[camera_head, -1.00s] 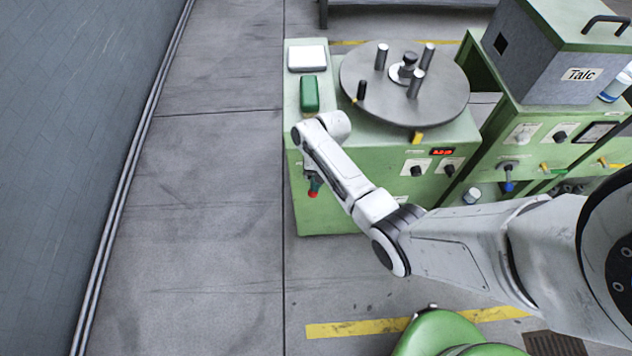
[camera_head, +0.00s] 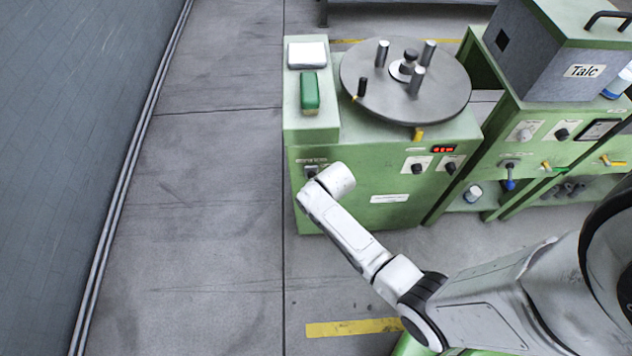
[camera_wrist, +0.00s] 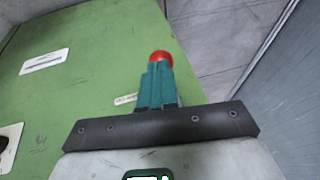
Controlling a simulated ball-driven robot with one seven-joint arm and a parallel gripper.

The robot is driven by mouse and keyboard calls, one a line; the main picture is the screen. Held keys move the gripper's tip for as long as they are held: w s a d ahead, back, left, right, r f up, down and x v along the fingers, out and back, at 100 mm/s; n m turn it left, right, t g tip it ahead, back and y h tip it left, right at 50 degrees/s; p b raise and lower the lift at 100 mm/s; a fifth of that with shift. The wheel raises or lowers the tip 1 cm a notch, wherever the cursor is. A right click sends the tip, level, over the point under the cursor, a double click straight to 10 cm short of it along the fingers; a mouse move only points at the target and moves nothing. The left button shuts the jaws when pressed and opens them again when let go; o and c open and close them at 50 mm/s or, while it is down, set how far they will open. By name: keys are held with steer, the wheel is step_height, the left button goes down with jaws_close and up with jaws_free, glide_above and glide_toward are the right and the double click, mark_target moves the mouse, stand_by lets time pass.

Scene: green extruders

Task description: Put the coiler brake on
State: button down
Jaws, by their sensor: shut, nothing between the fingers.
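The green coiler cabinet (camera_head: 350,220) carries a grey round turntable with upright pegs (camera_head: 440,95). A small dark switch (camera_head: 312,171) under a label sits on the cabinet's front, upper left. I cannot read the label. In the head view my wrist hides the fingers, just below the switch.
A green block (camera_head: 310,91) and a white pad (camera_head: 307,55) lie on the cabinet's top left. Knobs (camera_head: 417,168) and a red display (camera_head: 443,149) are at front right. A grey Talc box (camera_head: 545,60) stands at right. Floor at left is clear, up to a wall.

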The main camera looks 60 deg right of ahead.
steer(key=f+b, duration=0.1)
steer(key=f+t+h+b, duration=0.1)
steer(key=f, duration=0.1)
steer(key=shift+s+a+b, duration=0.15)
steer(key=shift+a+b, duration=0.05)
steer(key=shift+b, duration=0.2)
steer(key=shift+s+f, duration=0.15)
steer(key=shift+f, duration=0.05)
steer(key=a+p+v, duration=0.1)
steer(key=p+v, duration=0.2)
steer(key=v, duration=1.1)
steer(key=shift+s+a+p, duration=0.2)
steer(key=shift+p, duration=0.2)
steer(key=shift+f, duration=0.1)
